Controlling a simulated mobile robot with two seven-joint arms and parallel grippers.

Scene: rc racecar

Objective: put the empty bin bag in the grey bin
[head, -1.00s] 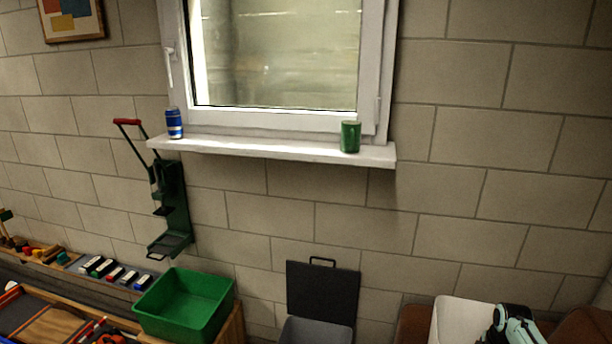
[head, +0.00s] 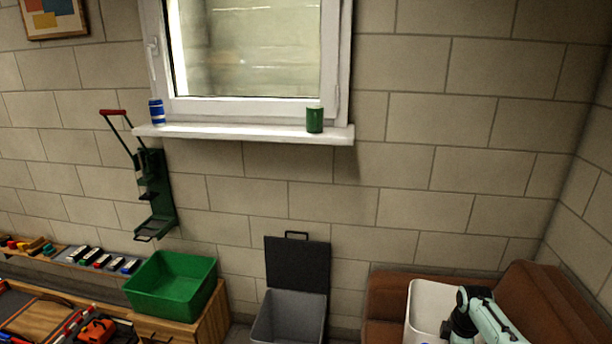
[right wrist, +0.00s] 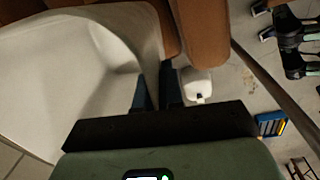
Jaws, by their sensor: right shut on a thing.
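The grey bin (head: 287,318) stands by the wall in the head view, its dark lid (head: 298,263) raised against the wall. A white, open-topped thing with soft rounded corners (head: 420,308), which looks like the empty bin bag, is to the right of the bin, in front of the brown sofa. It fills the left of the right wrist view (right wrist: 60,85). My right gripper (head: 452,328) is at its right side. Its dark fingers (right wrist: 157,88) are shut on the bag's edge in the wrist view. The bag's lower part is hidden. My left gripper is not in view.
A green tub (head: 172,285) sits on a wooden unit left of the bin. The brown sofa (head: 385,300) is at the right. A windowsill (head: 245,134) with two cans is above. In the wrist view, a small white object (right wrist: 197,83) and a blue one (right wrist: 270,125) lie beyond the gripper.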

